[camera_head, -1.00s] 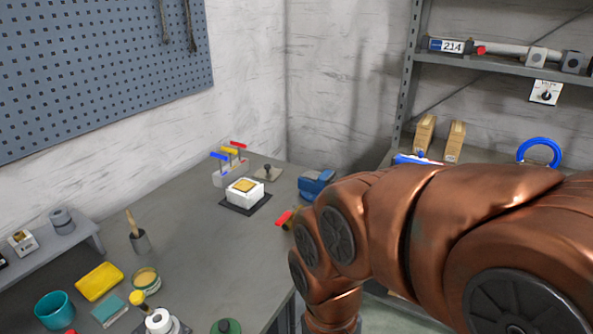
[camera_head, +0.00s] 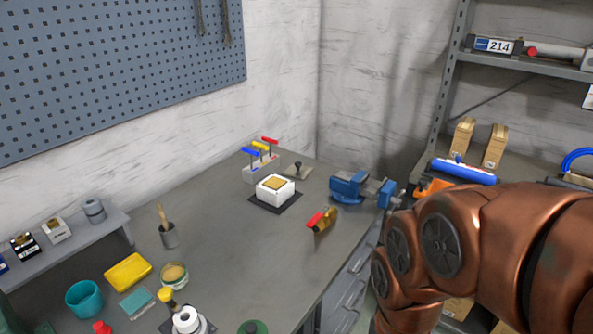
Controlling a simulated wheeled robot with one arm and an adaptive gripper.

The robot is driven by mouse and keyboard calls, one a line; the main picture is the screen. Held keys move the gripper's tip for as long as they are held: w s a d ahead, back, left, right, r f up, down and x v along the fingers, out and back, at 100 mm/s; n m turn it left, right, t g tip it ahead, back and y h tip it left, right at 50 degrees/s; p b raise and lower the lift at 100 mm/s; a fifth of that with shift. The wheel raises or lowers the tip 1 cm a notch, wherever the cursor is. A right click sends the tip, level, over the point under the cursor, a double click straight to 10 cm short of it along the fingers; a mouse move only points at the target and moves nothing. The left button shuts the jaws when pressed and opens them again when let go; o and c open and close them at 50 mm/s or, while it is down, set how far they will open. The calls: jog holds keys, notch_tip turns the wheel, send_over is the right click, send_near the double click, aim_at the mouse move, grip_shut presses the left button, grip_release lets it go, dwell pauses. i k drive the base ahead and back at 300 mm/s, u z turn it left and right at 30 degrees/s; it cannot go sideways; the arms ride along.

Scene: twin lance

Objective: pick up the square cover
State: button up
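A flat, light square plate with a dark knob (camera_head: 297,170) lies at the back of the grey workbench (camera_head: 225,228); it looks like the square cover. I cannot tell for certain which of these the task means. My copper arm fills the lower right of the head view, right of the bench. My gripper is outside the picture, and nothing shows whether it holds anything.
A holder with blue, yellow and red T-handles (camera_head: 260,160) stands beside the plate. A blue vise (camera_head: 362,189) and a red-handled brass piece (camera_head: 322,220) are to the right. Cups, a yellow sponge (camera_head: 128,272) and tins crowd the front left. The bench middle is clear.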

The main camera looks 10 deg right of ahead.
aim_at(298, 169)
jog(key=z, duration=1)
jog(key=i, duration=1)
jog(key=u, duration=2.25)
